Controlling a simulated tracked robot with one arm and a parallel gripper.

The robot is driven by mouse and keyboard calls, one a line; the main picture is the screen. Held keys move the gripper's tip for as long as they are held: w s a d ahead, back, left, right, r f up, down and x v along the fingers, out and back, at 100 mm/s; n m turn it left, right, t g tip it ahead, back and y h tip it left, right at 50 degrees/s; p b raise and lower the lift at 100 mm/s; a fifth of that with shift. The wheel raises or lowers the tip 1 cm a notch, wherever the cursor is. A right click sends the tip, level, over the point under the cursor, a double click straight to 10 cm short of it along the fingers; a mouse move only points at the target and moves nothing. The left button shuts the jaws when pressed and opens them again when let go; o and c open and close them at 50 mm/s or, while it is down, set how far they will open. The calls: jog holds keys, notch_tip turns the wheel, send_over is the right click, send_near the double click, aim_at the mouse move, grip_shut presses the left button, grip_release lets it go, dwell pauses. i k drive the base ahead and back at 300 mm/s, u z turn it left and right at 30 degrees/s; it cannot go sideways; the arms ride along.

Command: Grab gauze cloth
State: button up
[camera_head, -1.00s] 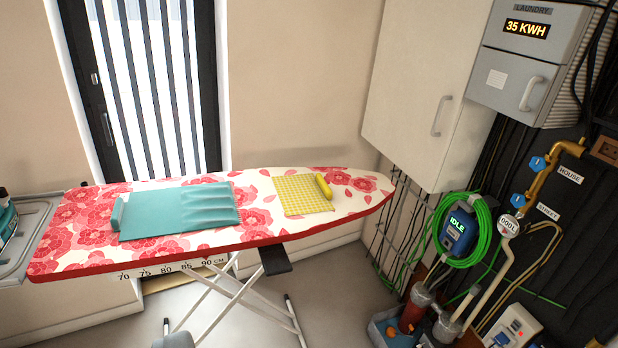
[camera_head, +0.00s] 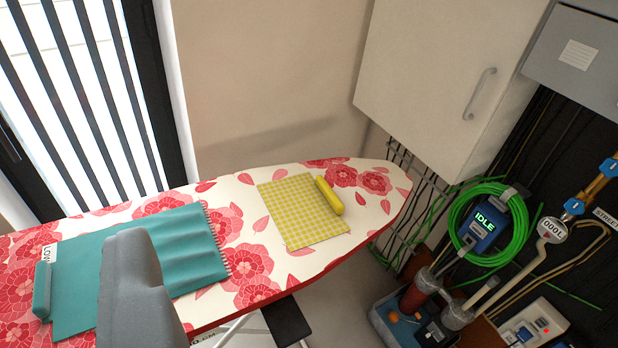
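A yellow checked cloth (camera_head: 300,222) lies flat on the flowered ironing board (camera_head: 260,280), near its narrow right end. A yellow handle-like bar (camera_head: 329,196) is along its right edge. A larger teal cloth (camera_head: 190,250) with folds and a fringed right edge lies to the left. It has a teal bar (camera_head: 42,291) at its left edge. Which cloth is gauze is not marked legibly. The grey part of my gripper (camera_head: 138,290) rises from the bottom left and covers part of the teal cloth in the picture. No grip on either cloth shows.
A white cabinet (camera_head: 440,75) hangs on the wall behind the board's right end. At the right are a coiled green cable with a blue IDLE unit (camera_head: 483,222), pipes, a gauge (camera_head: 552,230) and a bin of bottles (camera_head: 400,330). Bare floor shows below the board.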

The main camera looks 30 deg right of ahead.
aim_at(305, 210)
jog(key=z, duration=0.05)
jog(key=i, duration=0.9)
jog(key=z, duration=0.05)
